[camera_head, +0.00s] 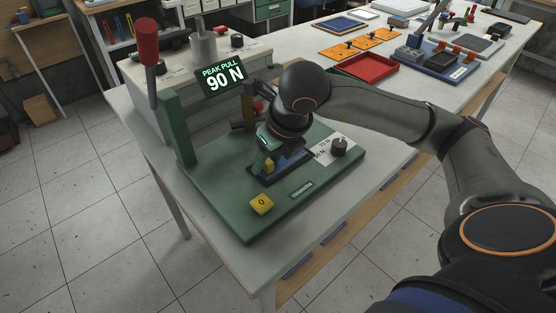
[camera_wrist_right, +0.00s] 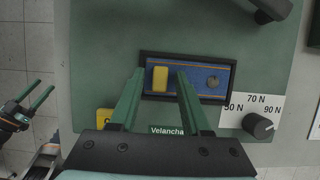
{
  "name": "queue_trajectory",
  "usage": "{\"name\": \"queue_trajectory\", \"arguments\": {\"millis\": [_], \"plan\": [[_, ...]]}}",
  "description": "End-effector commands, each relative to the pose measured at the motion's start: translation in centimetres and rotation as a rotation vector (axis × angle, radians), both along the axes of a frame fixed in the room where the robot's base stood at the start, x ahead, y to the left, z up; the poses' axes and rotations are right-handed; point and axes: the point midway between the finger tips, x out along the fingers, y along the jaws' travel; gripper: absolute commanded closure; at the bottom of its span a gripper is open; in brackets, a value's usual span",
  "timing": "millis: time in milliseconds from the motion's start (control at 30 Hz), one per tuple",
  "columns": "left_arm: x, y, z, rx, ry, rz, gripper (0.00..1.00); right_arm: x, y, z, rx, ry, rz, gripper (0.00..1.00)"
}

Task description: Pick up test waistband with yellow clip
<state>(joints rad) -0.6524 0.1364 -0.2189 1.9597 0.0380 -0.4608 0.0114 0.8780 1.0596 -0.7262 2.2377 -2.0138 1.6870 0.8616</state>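The test waistband (camera_wrist_right: 196,77) is a blue strip lying in a dark shallow tray (camera_wrist_right: 232,98) on the green base plate. A yellow clip (camera_wrist_right: 160,79) sits near its left end in the right wrist view. In the head view my right gripper partly covers the waistband (camera_head: 291,161). My right gripper (camera_wrist_right: 160,72) is open and empty above it, with one finger on each side of the clip in the wrist picture; I cannot tell the exact height. My left gripper (camera_wrist_right: 31,92) shows at the left of the wrist view, open and empty, above the floor.
A display (camera_head: 221,77) reads "PEAK PULL 90 N". A red tray (camera_head: 367,68) and orange plates (camera_head: 370,38) lie farther right.

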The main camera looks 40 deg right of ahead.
Motion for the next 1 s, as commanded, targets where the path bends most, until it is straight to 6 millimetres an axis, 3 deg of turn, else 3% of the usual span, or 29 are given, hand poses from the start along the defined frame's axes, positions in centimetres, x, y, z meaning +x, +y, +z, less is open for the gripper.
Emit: {"name": "queue_trajectory", "arguments": {"millis": [67,400,1000], "plan": [[0.00,0.00,0.00,0.000,0.000,0.000,0.38,-0.01,0.02,0.02,0.000,0.000,0.000,0.63],[0.00,0.01,-0.01,0.001,0.000,-0.001,0.38,-0.01,0.03,0.04,0.000,0.000,0.000,1.00],[-0.03,0.04,0.00,0.001,0.000,0.001,0.38,0.03,0.02,0.35,0.001,-0.002,0.000,1.00]]}}
